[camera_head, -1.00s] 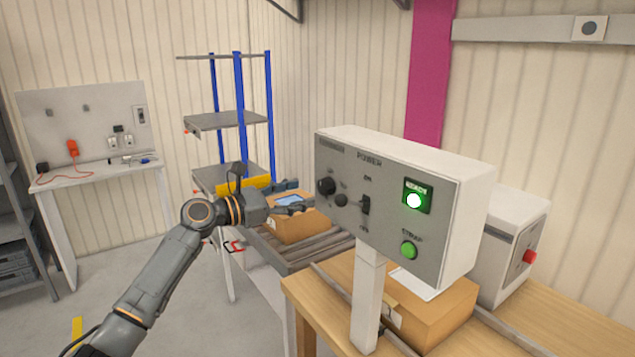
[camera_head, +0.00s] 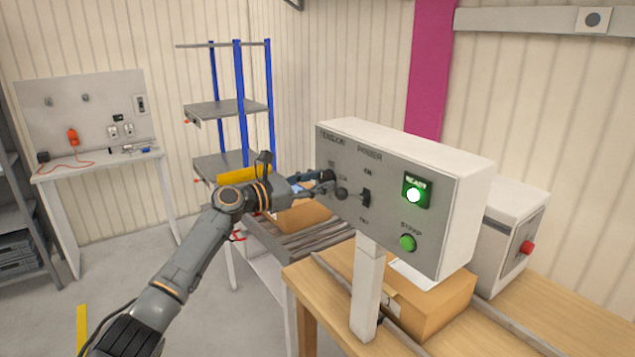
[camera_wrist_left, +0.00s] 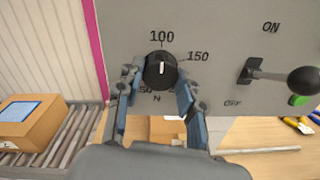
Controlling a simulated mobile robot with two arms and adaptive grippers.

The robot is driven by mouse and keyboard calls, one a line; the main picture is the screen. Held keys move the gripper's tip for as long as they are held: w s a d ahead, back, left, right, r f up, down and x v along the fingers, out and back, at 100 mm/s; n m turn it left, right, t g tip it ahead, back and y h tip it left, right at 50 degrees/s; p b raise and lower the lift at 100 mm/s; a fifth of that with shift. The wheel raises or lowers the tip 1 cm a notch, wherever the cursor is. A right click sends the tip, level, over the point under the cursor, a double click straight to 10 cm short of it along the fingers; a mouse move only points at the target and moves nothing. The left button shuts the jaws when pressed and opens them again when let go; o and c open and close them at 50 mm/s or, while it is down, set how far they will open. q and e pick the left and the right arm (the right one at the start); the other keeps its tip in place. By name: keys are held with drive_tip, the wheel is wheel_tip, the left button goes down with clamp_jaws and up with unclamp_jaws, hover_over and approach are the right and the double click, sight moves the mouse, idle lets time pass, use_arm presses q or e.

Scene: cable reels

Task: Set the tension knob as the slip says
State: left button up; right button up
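The tension knob (camera_wrist_left: 161,70) is a black dial on the grey control panel (camera_wrist_left: 215,25). Its white mark points up, toward 100; 150 is at its right and a partly hidden 50 at its lower left. My left gripper (camera_wrist_left: 158,92) is open, with one finger on each side of the knob; I cannot tell whether they touch it. In the head view my left gripper (camera_head: 318,185) is at the panel's left part. A white slip (camera_head: 415,275) seems to lie on the carton under the panel; no writing is readable. My right gripper is not in view.
A power lever with a black ball (camera_wrist_left: 305,81) sticks out right of the knob. The panel also has a lit green READY lamp (camera_head: 415,194) and a green STRAP button (camera_head: 407,243). A carton (camera_head: 430,305) stands below. Another carton (camera_wrist_left: 32,122) sits on rollers.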

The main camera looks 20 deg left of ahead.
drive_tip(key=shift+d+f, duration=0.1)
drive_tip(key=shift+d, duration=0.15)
